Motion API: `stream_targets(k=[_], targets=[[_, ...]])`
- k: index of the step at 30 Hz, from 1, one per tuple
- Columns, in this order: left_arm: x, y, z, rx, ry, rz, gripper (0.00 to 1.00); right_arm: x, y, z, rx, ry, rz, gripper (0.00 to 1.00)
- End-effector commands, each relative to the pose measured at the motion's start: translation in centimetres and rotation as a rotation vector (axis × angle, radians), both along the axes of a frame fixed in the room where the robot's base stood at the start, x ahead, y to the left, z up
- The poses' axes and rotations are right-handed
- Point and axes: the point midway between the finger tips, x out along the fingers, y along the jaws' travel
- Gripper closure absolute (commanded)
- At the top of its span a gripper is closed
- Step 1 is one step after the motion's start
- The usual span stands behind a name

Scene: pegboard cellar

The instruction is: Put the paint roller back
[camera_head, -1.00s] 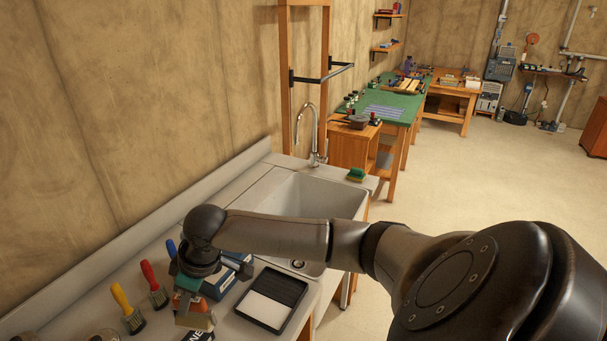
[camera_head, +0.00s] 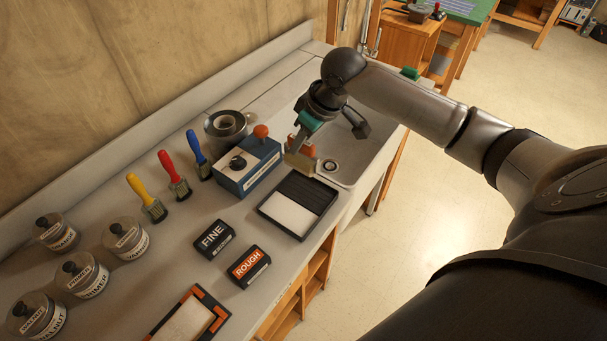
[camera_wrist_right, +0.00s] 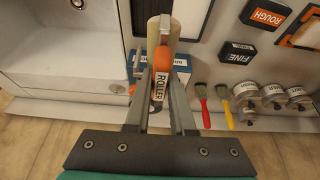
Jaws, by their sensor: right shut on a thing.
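My right gripper (camera_head: 306,138) is shut on the paint roller (camera_head: 299,161), above the counter and the sink's near edge. My wrist and fingers hide part of the handle in the head view. The black and white paint tray (camera_head: 293,219) lies on the counter just below the roller in the picture. My left gripper is not in view.
Brushes (camera_head: 174,178), FINE (camera_head: 213,240) and ROUGH (camera_head: 249,267) blocks and tins (camera_head: 126,238) crowd the left counter. The sink (camera_head: 352,165) lies right.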

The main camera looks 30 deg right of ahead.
Motion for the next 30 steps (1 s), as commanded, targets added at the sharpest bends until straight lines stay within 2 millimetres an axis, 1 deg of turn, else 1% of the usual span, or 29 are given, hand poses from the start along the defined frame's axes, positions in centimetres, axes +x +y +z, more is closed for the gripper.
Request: stream_targets(k=[1, 3, 6, 9, 14, 18, 21, 24, 30], targets=[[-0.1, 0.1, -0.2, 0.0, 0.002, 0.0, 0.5, -0.1, 0.1, -1.6, 0.002, 0.005, -0.001, 1.0], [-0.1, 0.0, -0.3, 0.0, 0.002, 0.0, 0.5, -0.1, 0.0, -3.4, 0.001, 0.004, -0.001, 1.0], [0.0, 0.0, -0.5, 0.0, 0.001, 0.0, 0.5, 0.0, 0.1, -5.5, 0.002, 0.002, -0.001, 1.0], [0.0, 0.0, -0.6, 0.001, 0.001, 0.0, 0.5, 0.0, 0.0, -6.9, 0.0, 0.0, 0.0, 1.0], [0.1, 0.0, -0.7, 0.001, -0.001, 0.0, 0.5, 0.0, 0.1, -8.1, 0.001, -0.001, 0.0, 1.0], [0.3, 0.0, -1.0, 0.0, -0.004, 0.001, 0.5, 0.0, 0.1, -10.3, 0.0, 0.001, 0.0, 1.0], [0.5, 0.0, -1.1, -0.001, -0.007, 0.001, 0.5, 0.0, 0.0, -11.5, 0.0, 0.0, 0.0, 1.0], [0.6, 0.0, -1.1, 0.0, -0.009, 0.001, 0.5, 0.0, 0.0, -11.8, -0.001, -0.002, 0.001, 1.0], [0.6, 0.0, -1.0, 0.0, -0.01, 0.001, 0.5, 0.0, 0.0, -11.8, -0.001, -0.002, 0.001, 1.0]])
